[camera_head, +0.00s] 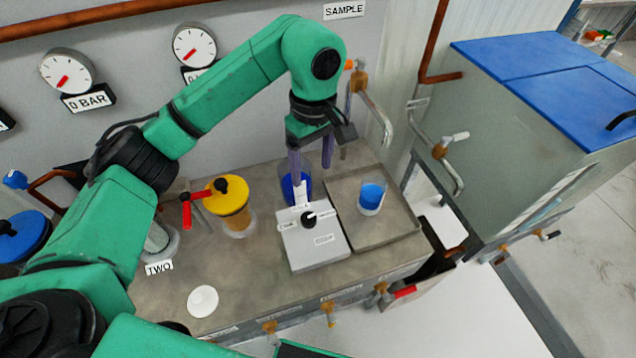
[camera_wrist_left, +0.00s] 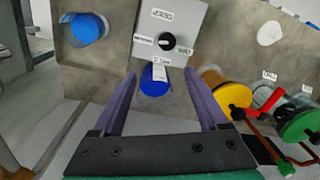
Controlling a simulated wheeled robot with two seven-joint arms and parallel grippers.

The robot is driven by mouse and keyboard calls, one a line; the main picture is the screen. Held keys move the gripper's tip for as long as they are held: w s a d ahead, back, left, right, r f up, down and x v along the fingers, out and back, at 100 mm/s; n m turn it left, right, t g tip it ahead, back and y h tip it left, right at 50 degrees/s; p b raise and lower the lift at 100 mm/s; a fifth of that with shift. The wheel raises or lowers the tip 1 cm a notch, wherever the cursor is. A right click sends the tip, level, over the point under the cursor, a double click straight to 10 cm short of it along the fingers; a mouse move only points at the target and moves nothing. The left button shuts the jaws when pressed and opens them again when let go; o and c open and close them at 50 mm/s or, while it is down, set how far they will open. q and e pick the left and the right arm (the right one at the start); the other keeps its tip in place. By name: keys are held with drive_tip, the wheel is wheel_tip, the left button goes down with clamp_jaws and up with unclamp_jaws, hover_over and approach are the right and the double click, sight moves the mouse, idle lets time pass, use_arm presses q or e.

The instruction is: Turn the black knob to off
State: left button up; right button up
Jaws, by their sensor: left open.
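The black knob (camera_head: 308,219) sits on a light grey control box (camera_head: 318,249) with small white labels around it. In the left wrist view the knob (camera_wrist_left: 167,41) is upright in the upper middle, just beyond the fingertips. My left gripper (camera_head: 311,168) is open and empty, its two purple fingers pointing down behind and above the box. In the wrist view the fingers (camera_wrist_left: 165,80) stand wide apart, with the knob roughly between their lines and not touched. My right gripper is not in view.
A beaker of blue liquid (camera_head: 371,198) stands in a grey tray (camera_head: 405,225) right of the box. Another blue container (camera_head: 287,188) stands behind the box, below my fingers. A yellow-lidded jar (camera_head: 231,196) and red-handled valve (camera_head: 187,209) are at left. Pipes hang behind the tray.

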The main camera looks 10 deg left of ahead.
use_arm(q)
drive_tip(key=s+f, duration=0.2)
drive_tip(key=s, duration=0.1)
drive_tip(key=p, duration=0.2)
hover_over(309, 217)
drive_tip(key=f, duration=0.4)
drive_tip(key=shift+s, duration=0.35)
drive_tip(key=f, duration=0.4)
drive_tip(key=w+f+p, duration=0.1)
drive_tip(key=f, duration=0.2)
drive_tip(key=shift+s+f, duration=0.15)
drive_tip(key=shift+f, duration=0.1)
drive_tip(key=c, duration=0.3)
clamp_jaws()
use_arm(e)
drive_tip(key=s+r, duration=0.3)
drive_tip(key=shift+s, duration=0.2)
